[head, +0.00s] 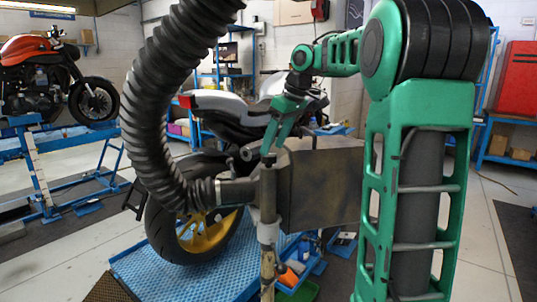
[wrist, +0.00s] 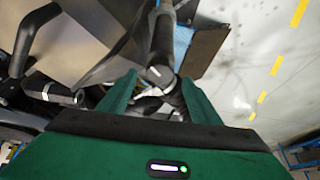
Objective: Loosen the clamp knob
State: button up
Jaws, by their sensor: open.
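I cannot single out the clamp knob with certainty. An upright grey post (head: 268,195) stands at the centre of the head view, beside the nozzle of a thick black hose. My gripper (head: 268,150) is just above the post's top, fingers pointing down. In the wrist view my gripper (wrist: 158,82) is open, with a finger on each side of a dark, round-ended rod (wrist: 160,73), which looks like the post's top. I cannot tell whether the fingers touch it. The fingers partly hide what lies below.
The ribbed black hose (head: 150,100) arches down at left. A dark flat panel (head: 325,185) stands right of the post. A motorcycle (head: 225,105) stands close behind on a blue platform (head: 185,275). An orange motorcycle (head: 45,75) is farther left. Open floor shows at right.

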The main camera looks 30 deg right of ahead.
aim_at(270, 154)
jog(key=shift+x, duration=1.8)
jog(key=shift+c, duration=0.6)
jog(key=c, duration=0.9)
jog(key=shift+d, duration=0.1)
jog(key=n+y, duration=0.1)
jog(key=n, duration=0.1)
jog(key=shift+d+n+g, duration=0.15)
jog(key=shift+n+g, duration=0.15)
jog(key=shift+n, duration=0.1)
jog(key=shift+w+n+g+y, duration=0.1)
jog(key=shift+n+g+y, duration=0.35)
jog(key=shift+n, duration=1.05)
